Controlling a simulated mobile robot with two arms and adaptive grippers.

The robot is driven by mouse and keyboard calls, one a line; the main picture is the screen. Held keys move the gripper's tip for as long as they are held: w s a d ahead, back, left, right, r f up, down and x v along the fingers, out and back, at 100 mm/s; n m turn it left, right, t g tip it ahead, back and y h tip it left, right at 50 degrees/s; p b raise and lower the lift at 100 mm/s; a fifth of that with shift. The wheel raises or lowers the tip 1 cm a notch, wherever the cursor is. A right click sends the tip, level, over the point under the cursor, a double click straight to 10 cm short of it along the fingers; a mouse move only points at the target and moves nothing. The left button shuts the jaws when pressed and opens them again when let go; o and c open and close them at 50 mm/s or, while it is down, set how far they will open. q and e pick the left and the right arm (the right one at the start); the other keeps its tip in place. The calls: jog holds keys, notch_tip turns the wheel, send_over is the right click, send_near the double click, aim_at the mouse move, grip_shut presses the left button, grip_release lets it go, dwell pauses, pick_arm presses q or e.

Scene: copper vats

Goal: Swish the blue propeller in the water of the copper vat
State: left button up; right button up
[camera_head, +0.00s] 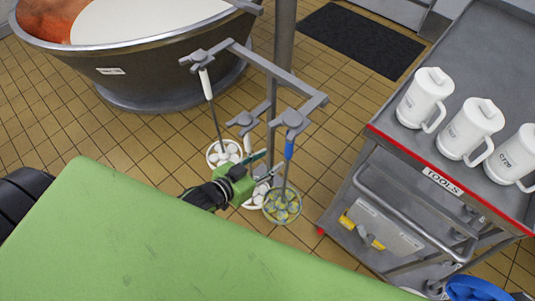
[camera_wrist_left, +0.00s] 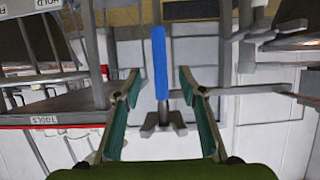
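The blue propeller hangs from a grey rack arm by its blue handle (camera_head: 289,149), with its round yellow-and-grey wire head (camera_head: 282,206) low near the floor. My left gripper (camera_head: 265,166) is open and empty, just left of its shaft. In the left wrist view the blue handle (camera_wrist_left: 160,62) stands upright ahead, in the gap between the two teal-lined fingers (camera_wrist_left: 158,88); they do not appear to touch it. The copper vat (camera_head: 165,62), grey outside with copper inside, stands at the upper left and holds whitish liquid (camera_head: 140,20). My right gripper is not in view.
The rack (camera_head: 284,85) also holds a white-handled propeller (camera_head: 207,84) and another white one (camera_head: 256,195) partly behind my gripper. A red-edged tools cart (camera_head: 440,178) with white jugs (camera_head: 425,97) stands right. Tiled floor (camera_head: 120,140) lies clear between vat and rack.

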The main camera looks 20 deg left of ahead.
aim_at(286, 149)
pick_arm(q)
jog(key=b+x, duration=0.2)
jog(key=x, duration=0.2)
jog(key=b+x, duration=0.3)
jog(key=x, duration=0.2)
jog(key=shift+w+r, duration=0.15)
jog(key=shift+r, duration=0.05)
jog(key=shift+w+d+f+b, duration=0.2)
jog(key=shift+w+d+b, duration=0.1)
jog(key=shift+w+b, duration=0.15)
jog(key=shift+w+d, duration=0.1)
jog(key=shift+w, duration=0.2)
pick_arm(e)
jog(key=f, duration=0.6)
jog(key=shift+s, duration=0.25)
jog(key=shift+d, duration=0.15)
